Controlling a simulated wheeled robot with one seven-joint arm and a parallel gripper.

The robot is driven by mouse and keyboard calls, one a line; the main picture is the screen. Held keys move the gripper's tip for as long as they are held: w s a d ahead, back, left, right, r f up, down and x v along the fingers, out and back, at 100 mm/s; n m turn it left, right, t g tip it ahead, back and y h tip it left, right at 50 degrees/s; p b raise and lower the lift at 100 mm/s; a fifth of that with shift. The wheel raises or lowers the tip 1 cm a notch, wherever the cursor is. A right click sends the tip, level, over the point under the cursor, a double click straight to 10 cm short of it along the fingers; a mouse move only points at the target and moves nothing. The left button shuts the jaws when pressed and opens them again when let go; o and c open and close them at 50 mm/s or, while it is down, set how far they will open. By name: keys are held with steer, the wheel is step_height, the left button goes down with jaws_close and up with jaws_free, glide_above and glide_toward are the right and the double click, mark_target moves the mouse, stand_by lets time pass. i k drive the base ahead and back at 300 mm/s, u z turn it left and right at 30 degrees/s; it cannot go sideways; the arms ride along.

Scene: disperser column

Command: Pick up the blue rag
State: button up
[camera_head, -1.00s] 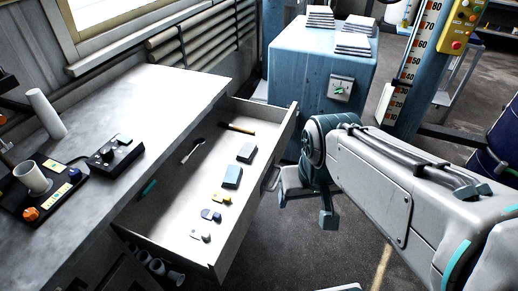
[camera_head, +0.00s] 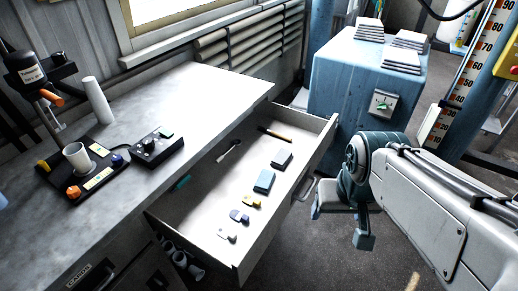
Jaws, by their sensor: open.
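An open drawer (camera_head: 210,212) juts from the workbench and holds several small items. A blue folded piece (camera_head: 264,181), which looks like the blue rag, lies flat near its middle. A darker grey-blue block (camera_head: 281,158) lies just behind it. My gripper (camera_head: 343,223) is open and empty, outside the drawer to the right of its front panel and handle. It is apart from the blue piece, with the drawer front between them. Nothing covers the blue piece.
The drawer also holds a brown-handled tool (camera_head: 275,134), a spoon-like tool (camera_head: 229,150) and small yellow, blue and white pieces. The workbench (camera_head: 205,95) carries a black control box (camera_head: 155,147) and a white cup (camera_head: 78,158). A blue cabinet (camera_head: 350,75) stands behind the drawer.

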mark_target(267, 178)
steer(key=z, duration=1.65)
steer(key=i, duration=1.05)
steer(key=u, duration=3)
steer(key=i, duration=0.5)
steer(key=u, duration=0.05)
